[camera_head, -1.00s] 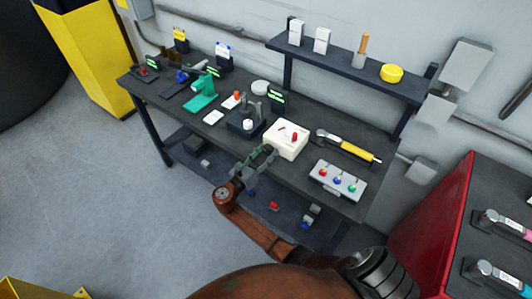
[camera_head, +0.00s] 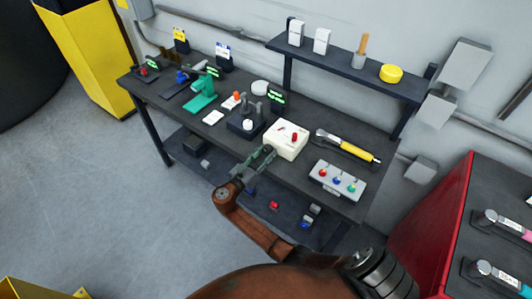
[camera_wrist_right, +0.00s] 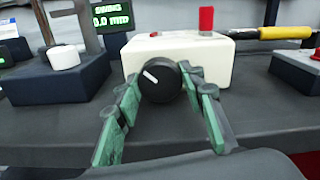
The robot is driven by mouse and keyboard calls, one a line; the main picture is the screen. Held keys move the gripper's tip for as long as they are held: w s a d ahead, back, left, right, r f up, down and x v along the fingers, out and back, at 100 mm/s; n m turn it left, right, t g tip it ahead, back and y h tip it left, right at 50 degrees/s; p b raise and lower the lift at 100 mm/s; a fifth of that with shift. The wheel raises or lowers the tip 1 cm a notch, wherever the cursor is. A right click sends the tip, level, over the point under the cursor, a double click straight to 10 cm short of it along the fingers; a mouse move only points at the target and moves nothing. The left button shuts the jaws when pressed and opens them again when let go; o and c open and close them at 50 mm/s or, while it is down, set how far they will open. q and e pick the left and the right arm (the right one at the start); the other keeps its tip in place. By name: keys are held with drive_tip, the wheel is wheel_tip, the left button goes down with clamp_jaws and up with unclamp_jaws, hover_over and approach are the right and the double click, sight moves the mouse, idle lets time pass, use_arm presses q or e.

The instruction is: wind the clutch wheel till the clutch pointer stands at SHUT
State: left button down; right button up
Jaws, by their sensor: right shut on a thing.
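The white box (camera_head: 287,140) stands near the front edge of the bench. Its top carries a small red upright part (camera_head: 295,137) and a small dark and red mark that may be the clutch pointer (camera_head: 281,128); its reading is too small to tell. The black clutch wheel (camera_wrist_right: 160,82), a round knob with a white line, is on the box's front face in the right wrist view. The line slants from upper left to lower right. My right gripper (camera_head: 268,151) is shut on the wheel, one green-padded finger at each side. My left gripper is out of view.
A yellow-handled tool (camera_head: 347,147) and a grey panel with coloured knobs (camera_head: 338,180) lie right of the box. A dark fixture with a white knob (camera_head: 247,124) and a green-lettered display (camera_head: 277,97) stand to its left. A shelf (camera_head: 350,63) runs behind.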

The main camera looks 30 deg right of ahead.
drive_tip(key=m, duration=0.4)
drive_tip(key=shift+f, duration=0.1)
drive_tip(key=m+b, duration=0.1)
drive_tip(key=m, duration=0.3)
drive_tip(key=shift+m, duration=0.5)
drive_tip(key=o, duration=1.2)
drive_tip(key=shift+c, duration=0.2)
